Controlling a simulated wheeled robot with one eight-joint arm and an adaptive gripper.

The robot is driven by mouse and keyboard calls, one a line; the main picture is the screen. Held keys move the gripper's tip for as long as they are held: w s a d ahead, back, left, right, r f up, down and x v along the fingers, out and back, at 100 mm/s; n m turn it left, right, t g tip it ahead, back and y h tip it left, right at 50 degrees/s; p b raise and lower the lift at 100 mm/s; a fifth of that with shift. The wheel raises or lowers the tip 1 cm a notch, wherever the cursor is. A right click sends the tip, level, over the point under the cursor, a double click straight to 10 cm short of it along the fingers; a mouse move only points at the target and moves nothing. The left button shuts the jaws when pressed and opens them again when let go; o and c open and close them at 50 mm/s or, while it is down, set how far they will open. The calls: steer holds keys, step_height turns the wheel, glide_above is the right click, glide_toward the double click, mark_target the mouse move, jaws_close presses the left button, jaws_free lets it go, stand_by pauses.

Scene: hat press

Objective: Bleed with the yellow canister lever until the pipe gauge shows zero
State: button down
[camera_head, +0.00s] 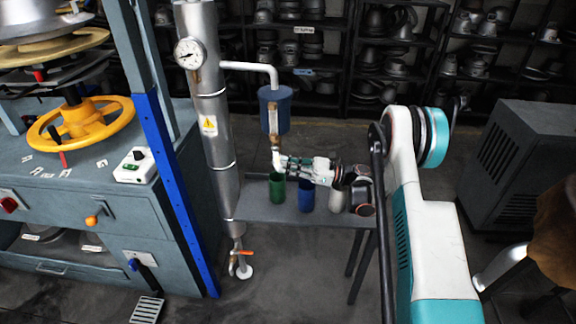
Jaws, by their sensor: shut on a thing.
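The pipe gauge (189,53) is a white round dial on the tall silver pipe (208,110). Its dark needle shows, but the scale is too small to read. The blue canister (283,96) hangs from a white bent side pipe, with a clear strip on its front and a thin outlet below. My gripper (283,162) reaches in from the right at this outlet, just above the green cup (277,189). Its fingers are shut at the outlet, where the yellow canister lever is mostly hidden and hard to make out.
A blue cup (306,197) and a pale bottle (338,199) stand on the narrow grey bench (256,207). An orange-handled valve (243,253) sits low on the pipe. The press with its yellow wheel (124,122) stands left. Hat shelves line the back.

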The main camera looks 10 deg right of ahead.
steer(key=c, duration=1.7)
jaws_free()
steer(key=v, duration=1.2)
